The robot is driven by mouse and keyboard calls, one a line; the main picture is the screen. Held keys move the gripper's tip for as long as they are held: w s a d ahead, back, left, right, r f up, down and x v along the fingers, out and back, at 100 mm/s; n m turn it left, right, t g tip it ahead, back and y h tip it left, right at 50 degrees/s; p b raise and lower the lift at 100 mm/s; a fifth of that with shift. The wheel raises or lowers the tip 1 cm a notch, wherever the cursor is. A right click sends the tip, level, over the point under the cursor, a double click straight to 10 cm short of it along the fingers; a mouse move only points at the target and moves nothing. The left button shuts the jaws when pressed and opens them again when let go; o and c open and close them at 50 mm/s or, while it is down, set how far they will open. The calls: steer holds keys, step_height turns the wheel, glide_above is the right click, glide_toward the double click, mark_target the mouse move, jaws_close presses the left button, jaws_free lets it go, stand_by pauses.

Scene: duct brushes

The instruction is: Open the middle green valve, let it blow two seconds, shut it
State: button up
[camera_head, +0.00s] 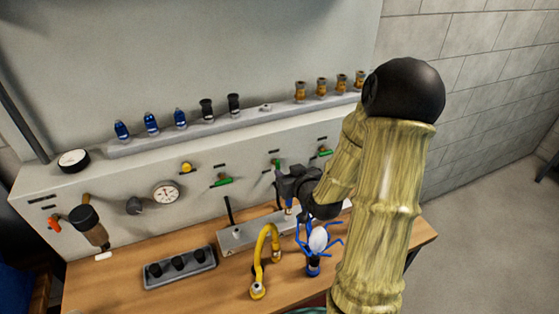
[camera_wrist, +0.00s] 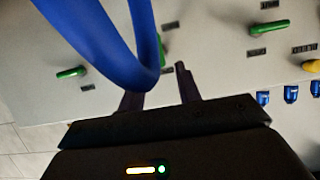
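The middle green valve handle (camera_head: 277,163) is on the grey panel, partly hidden by my gripper (camera_head: 284,176). In the wrist view the middle handle (camera_wrist: 161,50) stands upright behind a blue band, while the left green handle (camera_wrist: 72,72) and right green handle (camera_wrist: 268,27) lie nearly level. My gripper's fingers (camera_wrist: 160,90) are apart with nothing visibly clamped between them, just short of the middle handle. The blue band (camera_wrist: 110,40) crosses close in front of the camera and hides part of one finger. Contact with the handle cannot be told.
A blue-armed brush with a white centre (camera_head: 318,239) and a yellow hose (camera_head: 258,262) stand on the wooden bench (camera_head: 210,290) below my arm. A black-capped tray (camera_head: 180,268) is at left. The panel carries a gauge (camera_head: 165,193) and yellow knob (camera_head: 187,167). Fittings line the ledge (camera_head: 265,107).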

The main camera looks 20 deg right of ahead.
mark_target(279, 167)
steer(key=p+x, duration=0.2)
steer(key=x, duration=0.4)
steer(key=shift+w+f, duration=0.15)
steer(key=shift+f, duration=0.1)
steer(key=shift+c, duration=0.2)
jaws_close()
